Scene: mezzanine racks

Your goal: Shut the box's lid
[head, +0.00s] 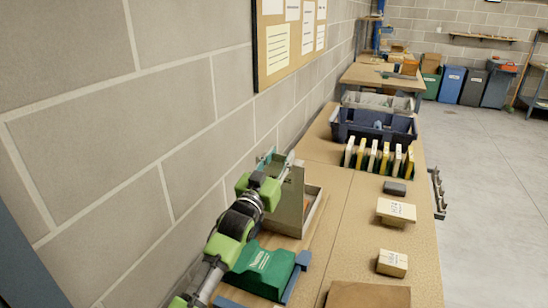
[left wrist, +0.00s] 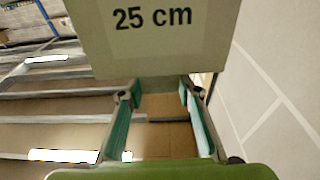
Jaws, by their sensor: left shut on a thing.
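The box (head: 313,208) stands on the bench beside the block wall, with part of its open inside showing. Its grey-beige lid (head: 291,203) stands raised, roughly upright. My left gripper (head: 280,161) is at the lid's top edge and shut on it; the exact contact is partly hidden in the head view. In the left wrist view, the teal fingers of the left gripper (left wrist: 158,92) reach to the lower edge of a pale panel marked "25 cm", which looks like the lid (left wrist: 165,55). My right gripper is not in view.
Upright books or boards (head: 378,158) and a blue crate (head: 372,128) stand farther back. The wall is close on the left.

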